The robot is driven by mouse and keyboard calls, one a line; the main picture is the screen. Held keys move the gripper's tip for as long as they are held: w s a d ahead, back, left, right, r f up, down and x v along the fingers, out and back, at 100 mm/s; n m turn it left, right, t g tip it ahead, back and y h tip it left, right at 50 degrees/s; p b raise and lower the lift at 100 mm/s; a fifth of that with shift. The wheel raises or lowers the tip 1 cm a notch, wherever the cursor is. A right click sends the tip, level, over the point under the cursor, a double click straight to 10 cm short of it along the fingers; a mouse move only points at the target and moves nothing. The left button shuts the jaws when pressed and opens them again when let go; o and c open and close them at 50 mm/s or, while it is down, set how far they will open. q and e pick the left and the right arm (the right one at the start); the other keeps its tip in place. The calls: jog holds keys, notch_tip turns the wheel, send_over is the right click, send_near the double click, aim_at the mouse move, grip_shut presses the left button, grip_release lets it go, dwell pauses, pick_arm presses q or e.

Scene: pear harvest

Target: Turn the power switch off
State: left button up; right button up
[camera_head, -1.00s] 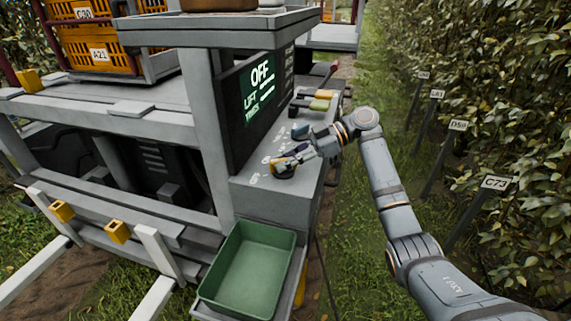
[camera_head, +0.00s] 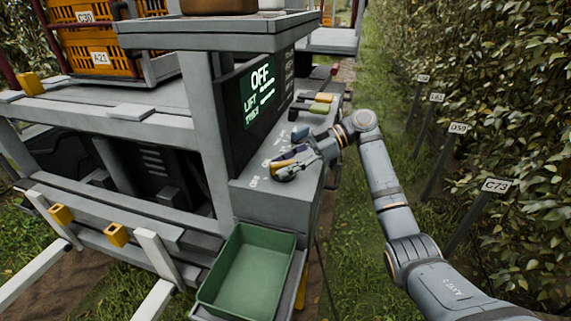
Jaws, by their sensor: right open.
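The power switch (camera_head: 283,175) is a small dark rounded knob on the grey console top (camera_head: 300,194). The gripper is open. I cannot tell whether the fingers touch the knob. The screen (camera_head: 259,92) behind the console reads "OFF" with smaller "LIFT" text below. My left gripper is out of view.
Orange crates (camera_head: 98,57) stand on the platform at upper left. Numbered signs (camera_head: 495,186) and a hedge line the right side, with grass between.

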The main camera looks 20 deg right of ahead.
jog(key=v, duration=1.2)
jog(key=shift+f, duration=0.1)
